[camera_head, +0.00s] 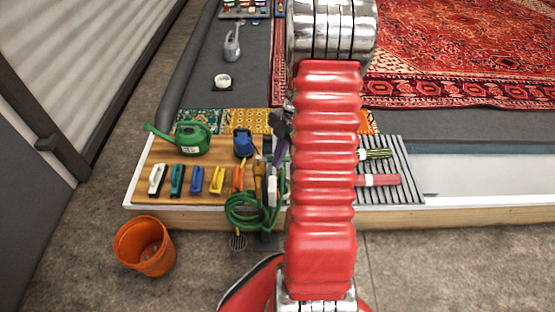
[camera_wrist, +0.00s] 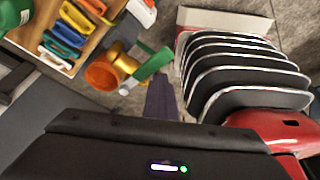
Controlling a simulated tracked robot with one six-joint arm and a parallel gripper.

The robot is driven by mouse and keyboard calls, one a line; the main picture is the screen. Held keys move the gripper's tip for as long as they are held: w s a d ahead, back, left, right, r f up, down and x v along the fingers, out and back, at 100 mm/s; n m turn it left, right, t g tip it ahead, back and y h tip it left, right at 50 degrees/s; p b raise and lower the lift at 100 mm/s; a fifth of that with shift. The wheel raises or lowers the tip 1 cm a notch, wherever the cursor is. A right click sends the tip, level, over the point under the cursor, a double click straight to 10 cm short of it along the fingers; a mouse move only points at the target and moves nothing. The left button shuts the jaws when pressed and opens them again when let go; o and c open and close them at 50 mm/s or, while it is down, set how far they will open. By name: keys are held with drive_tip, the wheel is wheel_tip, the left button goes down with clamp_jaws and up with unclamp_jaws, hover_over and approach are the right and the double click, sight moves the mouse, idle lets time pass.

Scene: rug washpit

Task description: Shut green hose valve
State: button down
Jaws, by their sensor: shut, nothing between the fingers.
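In the wrist view, a green lever (camera_wrist: 153,65) slants up to the right beside a brass-yellow valve body (camera_wrist: 121,58). I cannot tell how far the lever is turned. My gripper shows there as purple fingers (camera_wrist: 161,90), shut and empty, with their tips close to the lever's lower right side; contact is unclear. In the head view, my gripper (camera_head: 277,160) points down over the bench, beside my red arm. A coiled green hose (camera_head: 247,212) hangs at the bench's front edge below it. The valve is hard to make out in the head view, amid tools and partly behind my arm.
A green watering can (camera_head: 192,138), a blue container (camera_head: 243,143) and several coloured brushes (camera_head: 196,179) occupy the wooden bench left of my gripper. An orange bucket (camera_head: 146,246) stands on the floor in front. A slatted rack (camera_head: 405,180) holds two rolls on the right.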

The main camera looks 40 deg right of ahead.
drive_tip(key=shift+w+a+r, duration=0.1)
drive_tip(key=shift+w+a, duration=0.05)
drive_tip(key=shift+w, duration=0.3)
drive_tip(key=shift+w+a+r, duration=0.1)
drive_tip(key=shift+w, duration=0.35)
drive_tip(key=shift+a, duration=0.1)
drive_tip(key=s+a, duration=0.3)
drive_tip(key=w+v, duration=0.1)
drive_tip(key=v, duration=0.8)
drive_tip(key=shift+w+a+r, duration=0.2)
drive_tip(key=shift+w+a, duration=0.05)
drive_tip(key=shift+w, duration=0.1)
